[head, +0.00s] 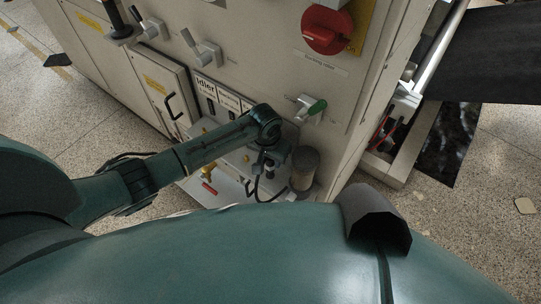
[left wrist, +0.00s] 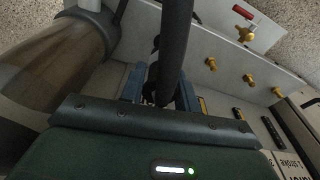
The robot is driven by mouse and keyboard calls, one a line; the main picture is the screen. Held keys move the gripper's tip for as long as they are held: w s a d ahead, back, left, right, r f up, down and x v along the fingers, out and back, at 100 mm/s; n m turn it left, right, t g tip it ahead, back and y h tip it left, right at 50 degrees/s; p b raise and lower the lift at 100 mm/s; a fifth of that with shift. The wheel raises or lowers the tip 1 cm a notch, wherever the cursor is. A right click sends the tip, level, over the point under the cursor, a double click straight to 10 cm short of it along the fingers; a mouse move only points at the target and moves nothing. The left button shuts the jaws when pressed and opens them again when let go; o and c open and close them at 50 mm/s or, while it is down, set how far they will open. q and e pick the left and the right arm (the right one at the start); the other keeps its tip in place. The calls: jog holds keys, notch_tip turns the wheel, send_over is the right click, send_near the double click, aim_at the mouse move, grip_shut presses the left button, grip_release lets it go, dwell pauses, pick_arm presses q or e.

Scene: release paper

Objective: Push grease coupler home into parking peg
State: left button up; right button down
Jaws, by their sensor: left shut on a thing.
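My left gripper (head: 272,166) reaches down into the low bay at the machine's foot, and its fingers are mostly hidden in the head view. In the left wrist view the blue fingers (left wrist: 158,88) are closed around the end of a thick dark hose (left wrist: 174,45). The grease coupler at the hose end is mostly hidden between the fingers and behind the gripper body. The black hose (head: 262,190) hangs in a loop below the gripper in the head view. I cannot pick out the parking peg for certain. My right gripper does not show.
A clear brownish cylinder (head: 305,168) stands just right of the gripper, and shows left in the wrist view (left wrist: 62,62). Several brass fittings (left wrist: 248,78) line the panel. A red valve handle (head: 209,188) sits to the left.

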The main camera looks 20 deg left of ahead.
pick_arm(q)
jog(key=shift+p, duration=0.95)
dwell(1.5)
jog(key=shift+f+b, duration=1.05)
jog(key=shift+f, duration=0.9)
jog(key=o, duration=1.2)
jog(key=shift+o, duration=0.2)
